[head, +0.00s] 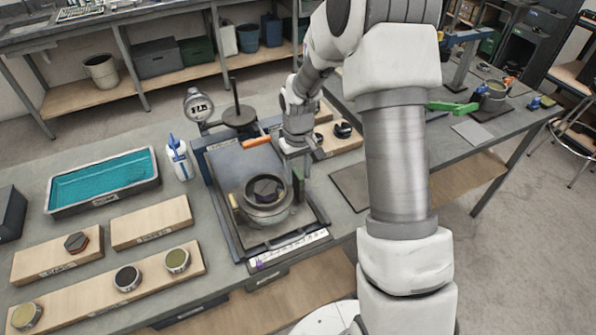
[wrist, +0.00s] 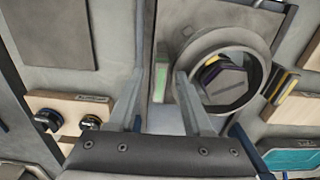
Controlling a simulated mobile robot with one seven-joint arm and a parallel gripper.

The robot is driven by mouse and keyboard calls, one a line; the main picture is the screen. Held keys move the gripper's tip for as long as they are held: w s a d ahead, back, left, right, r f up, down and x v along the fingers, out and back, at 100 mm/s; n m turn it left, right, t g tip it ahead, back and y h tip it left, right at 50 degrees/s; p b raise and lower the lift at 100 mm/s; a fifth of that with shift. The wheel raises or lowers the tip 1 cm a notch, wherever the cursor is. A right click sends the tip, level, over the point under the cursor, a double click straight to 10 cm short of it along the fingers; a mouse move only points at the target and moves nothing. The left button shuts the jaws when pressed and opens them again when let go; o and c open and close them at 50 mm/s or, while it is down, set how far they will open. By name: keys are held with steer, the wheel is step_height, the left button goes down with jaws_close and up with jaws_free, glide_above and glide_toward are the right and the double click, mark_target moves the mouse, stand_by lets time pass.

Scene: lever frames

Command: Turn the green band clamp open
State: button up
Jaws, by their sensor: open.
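A round metal ring (head: 267,203) sits on the grey plate of a bench fixture, with a dark hexagonal piece inside it. A narrow green lever (head: 299,187) stands at its right side, apparently the band clamp's lever. In the wrist view the green lever (wrist: 161,82) shows between my fingertips, beside the ring (wrist: 222,72). My gripper (head: 296,162) is open, pointing down just above the lever; its right finger in the wrist view (wrist: 160,76) overlaps the ring's edge. I cannot tell whether the fingers touch the lever. A yellow lever (head: 235,203) is on the ring's opposite side.
A second green handle (head: 453,107) is on the far right bench. A white-and-blue bottle (head: 179,158), a teal tray (head: 104,181) and wooden boards (head: 152,221) lie left. A dark mat (head: 350,187) lies right.

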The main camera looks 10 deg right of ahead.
mark_target(298, 173)
step_height(298, 173, up, 17)
steer(key=shift+r, duration=0.2)
stand_by(0.3)
steer(key=s+r+m+t, duration=0.1)
steer(key=s+r+t, duration=0.1)
steer(key=s+r, duration=0.7)
steer(key=s+m+t, duration=0.1)
steer(key=s+t, duration=0.2)
steer(key=s, duration=1.2)
steer(key=shift+a+t, duration=0.2)
steer(key=shift+t, duration=0.1)
